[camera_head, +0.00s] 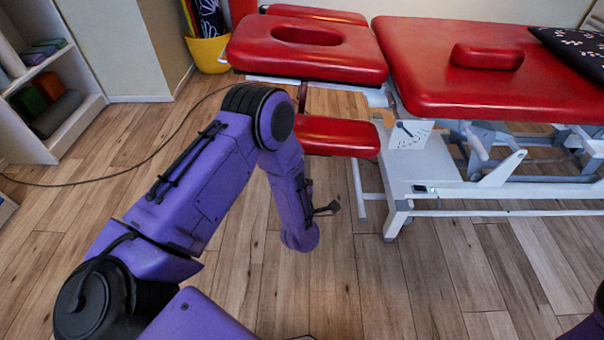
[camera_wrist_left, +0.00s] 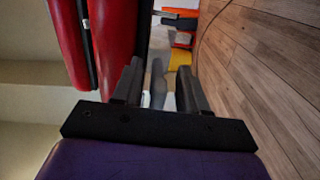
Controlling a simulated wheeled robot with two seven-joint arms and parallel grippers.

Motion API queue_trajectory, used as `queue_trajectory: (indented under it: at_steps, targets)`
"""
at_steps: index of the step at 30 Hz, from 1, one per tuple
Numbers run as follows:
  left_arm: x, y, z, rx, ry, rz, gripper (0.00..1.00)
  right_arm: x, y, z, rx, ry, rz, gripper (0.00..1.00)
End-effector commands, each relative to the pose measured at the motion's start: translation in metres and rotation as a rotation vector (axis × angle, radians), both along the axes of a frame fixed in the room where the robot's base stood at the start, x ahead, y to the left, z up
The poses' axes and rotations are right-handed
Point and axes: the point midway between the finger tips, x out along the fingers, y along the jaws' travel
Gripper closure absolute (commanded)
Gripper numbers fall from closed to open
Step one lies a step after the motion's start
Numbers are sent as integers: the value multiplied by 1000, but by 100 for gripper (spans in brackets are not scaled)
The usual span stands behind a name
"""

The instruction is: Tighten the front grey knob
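The red treatment table (camera_head: 480,80) stands at the upper right on a white frame (camera_head: 460,190). A white plate with dark dial-like marks (camera_head: 410,134) is on the frame below the head section. I cannot make out the front grey knob for certain in the head view. My left gripper (camera_head: 328,208) is left of the frame, below the red armrest pad (camera_head: 336,135). In the left wrist view my left gripper (camera_wrist_left: 158,88) is open, its two black fingers apart. A grey shape (camera_wrist_left: 157,82) shows between them; I cannot tell whether it is the knob. My right gripper is out of view.
A yellow bucket (camera_head: 208,53) stands at the back left, and a white shelf (camera_head: 78,112) is at the far left. A dark cable (camera_head: 130,167) crosses the wooden floor. The floor in front of the table is clear.

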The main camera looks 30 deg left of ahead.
Motion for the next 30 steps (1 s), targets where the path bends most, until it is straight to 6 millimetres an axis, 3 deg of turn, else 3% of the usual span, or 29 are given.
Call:
queue_trajectory:
  at_steps: [8, 15, 21, 30]
  targets:
    - [-11, -8, 1, 0, 0, -2, 57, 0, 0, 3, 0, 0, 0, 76]
    - [-60, -38, 1, 2, 3, -5, 57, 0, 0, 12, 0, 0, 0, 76]
    - [-86, -53, 1, 1, 1, -2, 57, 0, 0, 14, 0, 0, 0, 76]
    - [-90, -55, 0, 1, -1, 1, 57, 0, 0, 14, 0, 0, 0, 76]
